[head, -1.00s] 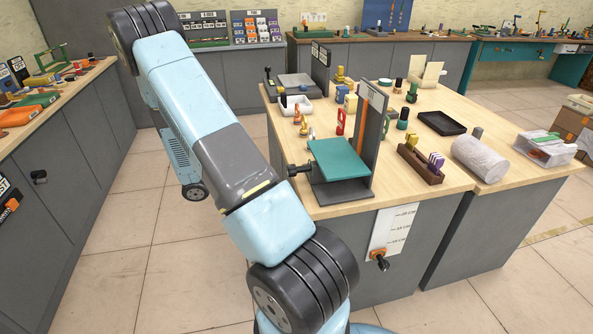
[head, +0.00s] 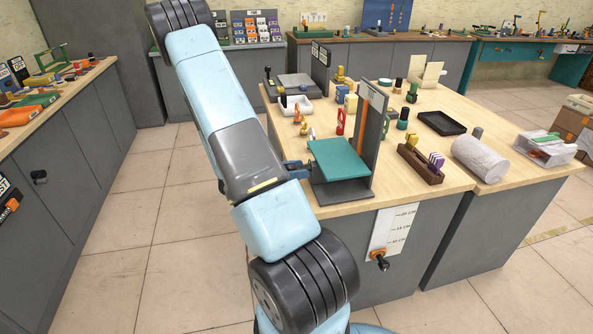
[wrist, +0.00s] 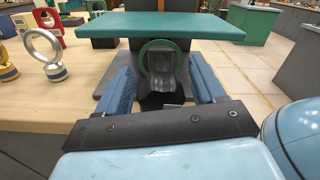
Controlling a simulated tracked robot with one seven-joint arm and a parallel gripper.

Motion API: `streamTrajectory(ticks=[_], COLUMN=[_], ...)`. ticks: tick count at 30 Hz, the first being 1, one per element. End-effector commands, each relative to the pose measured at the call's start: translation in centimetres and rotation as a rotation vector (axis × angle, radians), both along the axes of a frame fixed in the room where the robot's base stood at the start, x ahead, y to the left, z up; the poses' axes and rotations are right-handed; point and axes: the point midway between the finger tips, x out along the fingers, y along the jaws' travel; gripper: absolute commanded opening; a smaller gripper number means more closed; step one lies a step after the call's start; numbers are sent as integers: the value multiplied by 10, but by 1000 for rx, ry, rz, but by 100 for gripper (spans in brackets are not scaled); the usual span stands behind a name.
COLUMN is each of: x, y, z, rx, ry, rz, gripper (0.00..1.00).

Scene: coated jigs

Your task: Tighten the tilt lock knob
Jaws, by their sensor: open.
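The tilting jig has a teal plate (head: 338,158) on a dark base at the near left corner of the bench; the plate's edge spans the top of the wrist view (wrist: 160,24). Below it in the wrist view is the black tilt lock knob (wrist: 160,72), with a green ring behind it. My gripper (wrist: 161,76) is open, its blue fingers on either side of the knob with visible gaps. In the head view my gripper (head: 292,170) is at the jig's left side, and the knob is hidden there by my arm and gripper.
The jig's grey upright (head: 375,125) with an orange strip stands behind the plate. Metal eye bolts (wrist: 45,55) stand on the bench left of my gripper in the wrist view. A brown block holder (head: 420,167) is to the right. Open floor lies left of the bench.

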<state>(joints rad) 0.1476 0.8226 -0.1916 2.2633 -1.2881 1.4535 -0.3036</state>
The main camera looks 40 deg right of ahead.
Motion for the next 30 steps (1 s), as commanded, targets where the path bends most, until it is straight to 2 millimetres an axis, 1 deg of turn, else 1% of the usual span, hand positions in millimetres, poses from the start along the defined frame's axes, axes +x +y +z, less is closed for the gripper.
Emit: streamTrajectory(ticks=[2, 19, 20, 30], x=[0, 0, 0, 1], y=[0, 0, 0, 0], z=[0, 0, 0, 0], rx=[0, 0, 0, 27], ry=[0, 0, 0, 43], rz=[0, 0, 0, 1], gripper=[69, 14, 13, 13])
